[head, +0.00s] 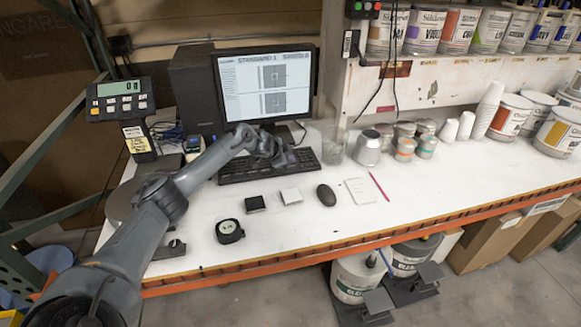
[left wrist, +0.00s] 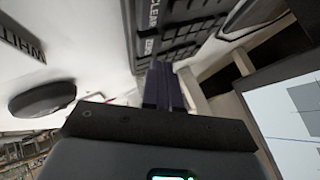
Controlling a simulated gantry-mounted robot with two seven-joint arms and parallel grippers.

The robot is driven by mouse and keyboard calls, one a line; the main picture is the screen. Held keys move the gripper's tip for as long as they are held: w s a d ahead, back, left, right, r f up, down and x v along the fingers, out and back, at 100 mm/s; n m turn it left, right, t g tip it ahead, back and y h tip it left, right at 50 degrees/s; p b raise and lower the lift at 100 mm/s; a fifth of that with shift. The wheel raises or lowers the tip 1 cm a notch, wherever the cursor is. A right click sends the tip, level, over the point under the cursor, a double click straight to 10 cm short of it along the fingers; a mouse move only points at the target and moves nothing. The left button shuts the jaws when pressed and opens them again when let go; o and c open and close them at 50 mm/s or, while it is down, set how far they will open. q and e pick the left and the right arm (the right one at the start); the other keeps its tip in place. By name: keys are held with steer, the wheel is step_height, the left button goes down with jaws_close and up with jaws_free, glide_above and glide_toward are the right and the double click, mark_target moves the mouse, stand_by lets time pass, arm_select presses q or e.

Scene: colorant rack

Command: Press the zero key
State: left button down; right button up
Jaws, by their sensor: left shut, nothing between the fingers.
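My left gripper (head: 284,153) is over the keyboard's right part, well right of the indicator. Its fingers in the left wrist view (left wrist: 164,88) are shut and empty. Whether they touch the keyboard is unclear. My right gripper is not in view.
The monitor (head: 265,84) stands behind the keyboard. In front lie a black block (head: 255,204), a white block (head: 291,196), a mouse (head: 326,195) and a round black gauge-like item (head: 229,231). Cans (head: 368,148) and cups stand at right. The front middle bench is clear.

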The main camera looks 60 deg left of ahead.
mark_target(289, 167)
arm_select(q)
steer(key=shift+f, duration=0.8)
stand_by(1.2)
steer(key=shift+r, duration=0.1)
steer(key=shift+r+p, duration=0.7)
steer(key=shift+p, duration=0.35)
step_height(289, 167, up, 5)
steer(key=p, duration=0.5)
stand_by(0.8)
